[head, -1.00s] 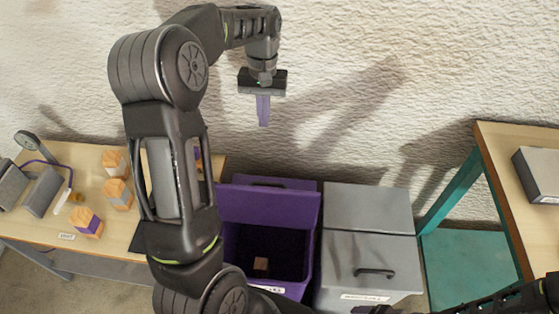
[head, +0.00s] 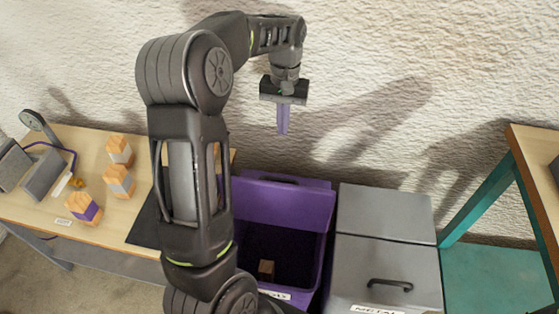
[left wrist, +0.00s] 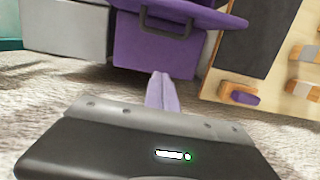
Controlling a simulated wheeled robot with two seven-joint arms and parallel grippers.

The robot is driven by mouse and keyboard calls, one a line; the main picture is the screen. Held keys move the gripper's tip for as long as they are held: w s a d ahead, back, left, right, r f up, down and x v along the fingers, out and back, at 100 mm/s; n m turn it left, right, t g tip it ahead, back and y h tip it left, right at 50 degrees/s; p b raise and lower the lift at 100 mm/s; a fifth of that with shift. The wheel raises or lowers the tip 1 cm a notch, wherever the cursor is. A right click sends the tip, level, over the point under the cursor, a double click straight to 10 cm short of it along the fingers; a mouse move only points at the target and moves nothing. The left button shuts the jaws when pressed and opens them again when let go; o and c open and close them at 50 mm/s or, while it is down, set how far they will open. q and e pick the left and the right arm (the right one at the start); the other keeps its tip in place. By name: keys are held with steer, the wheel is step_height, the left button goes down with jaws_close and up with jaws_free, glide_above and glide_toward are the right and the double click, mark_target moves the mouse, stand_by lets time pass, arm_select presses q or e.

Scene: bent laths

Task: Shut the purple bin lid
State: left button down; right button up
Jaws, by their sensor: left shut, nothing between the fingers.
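The purple bin (head: 325,250) stands open on the floor below my left arm. Its purple lid (head: 283,205) is swung up and leans back at the rear of the bin, towards the wall. A small wooden block (head: 266,269) lies inside the bin. My left gripper (head: 283,133) is shut and empty, with its purple fingers pointing down, above and behind the raised lid. In the left wrist view the shut fingers (left wrist: 161,92) point toward the purple bin and lid (left wrist: 160,45), apart from them; a dark handle shows there. My right gripper is not in view.
A grey bin (head: 385,262) with its lid shut stands directly right of the purple one. A wooden table (head: 110,213) with several orange-and-white or purple blocks is at left. A teal-legged table (head: 540,165) stands at right. The textured wall is close behind.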

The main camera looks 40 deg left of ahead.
arm_select(q)
steer(key=s+d+f, duration=0.2)
steer(key=s+f, duration=0.2)
steer(key=f, duration=0.6)
steer(key=shift+s+d+f, duration=0.2)
steer(key=shift+s, duration=0.1)
steer(key=shift+s, duration=0.1)
